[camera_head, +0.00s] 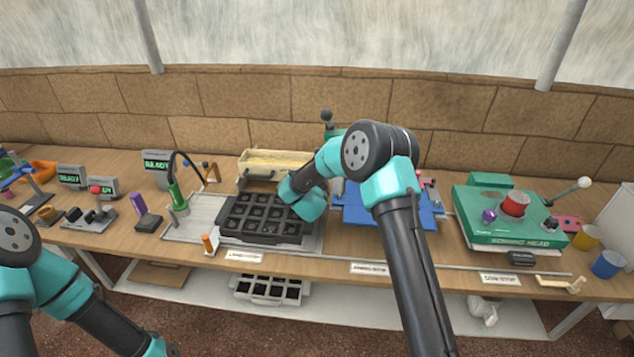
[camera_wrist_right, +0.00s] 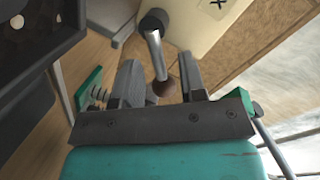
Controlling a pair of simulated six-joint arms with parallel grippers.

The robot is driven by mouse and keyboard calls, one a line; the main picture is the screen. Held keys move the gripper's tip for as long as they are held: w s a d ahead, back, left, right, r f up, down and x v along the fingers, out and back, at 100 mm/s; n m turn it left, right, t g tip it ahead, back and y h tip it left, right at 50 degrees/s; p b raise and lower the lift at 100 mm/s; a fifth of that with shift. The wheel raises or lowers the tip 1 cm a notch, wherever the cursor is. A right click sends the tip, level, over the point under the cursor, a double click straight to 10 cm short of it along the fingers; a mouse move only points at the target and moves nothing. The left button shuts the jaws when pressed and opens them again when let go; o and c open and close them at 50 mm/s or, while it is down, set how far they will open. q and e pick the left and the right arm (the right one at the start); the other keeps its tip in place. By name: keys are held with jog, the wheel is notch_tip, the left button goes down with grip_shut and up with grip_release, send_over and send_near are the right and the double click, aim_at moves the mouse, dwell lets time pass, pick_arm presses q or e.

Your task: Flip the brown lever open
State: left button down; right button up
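In the right wrist view, the brown lever is a grey metal arm on a dark round pivot, ending in a brown ball knob (camera_wrist_right: 163,88). It is mounted on a cream box (camera_wrist_right: 196,20) marked with an X. My right gripper (camera_wrist_right: 160,78) is open, its fingers on either side of the knob with narrow gaps; contact is not clear. In the head view, the cream box (camera_head: 277,163) stands behind the black tray; my right wrist and arm hide the fingers and lever. My left arm is at the lower left, and its fingers are out of view.
The black compartment tray (camera_head: 263,218) lies just in front of my right wrist. A blue platform (camera_head: 370,208) is partly behind my right arm. A green machine (camera_head: 480,218) stands at the right. A green-handled tool (camera_head: 177,195) stands left of the tray.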

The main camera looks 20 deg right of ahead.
jog(key=shift+c, duration=0.2)
grip_shut()
